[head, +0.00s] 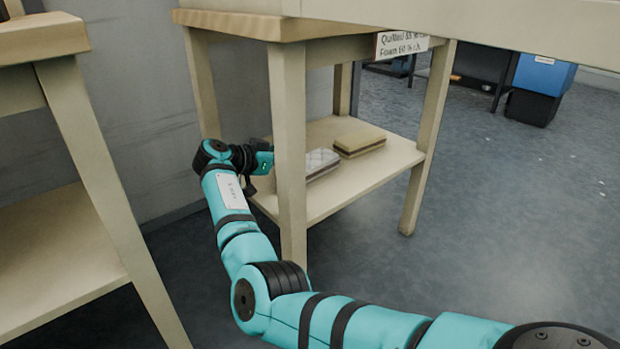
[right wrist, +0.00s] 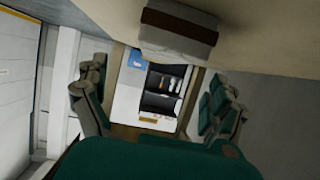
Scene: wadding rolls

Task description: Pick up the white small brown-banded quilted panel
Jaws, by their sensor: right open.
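The white quilted panel with a brown band (head: 320,162) lies flat on the lower shelf of the wooden table, partly hidden behind the front leg. My right gripper (head: 262,160) is just left of that leg, at the panel's left side, apart from it. In the right wrist view, a pale panel with a brown band (right wrist: 178,38) shows at the top, beyond the fingertips. The right gripper's fingers (right wrist: 157,76) are spread wide with nothing between them. My left gripper is not in view.
A tan panel with a brown side (head: 360,142) lies behind and right of the white one on the shelf (head: 375,165). Table legs (head: 288,150) and the tabletop (head: 235,22) hem in the arm. Another wooden table (head: 50,230) stands at left.

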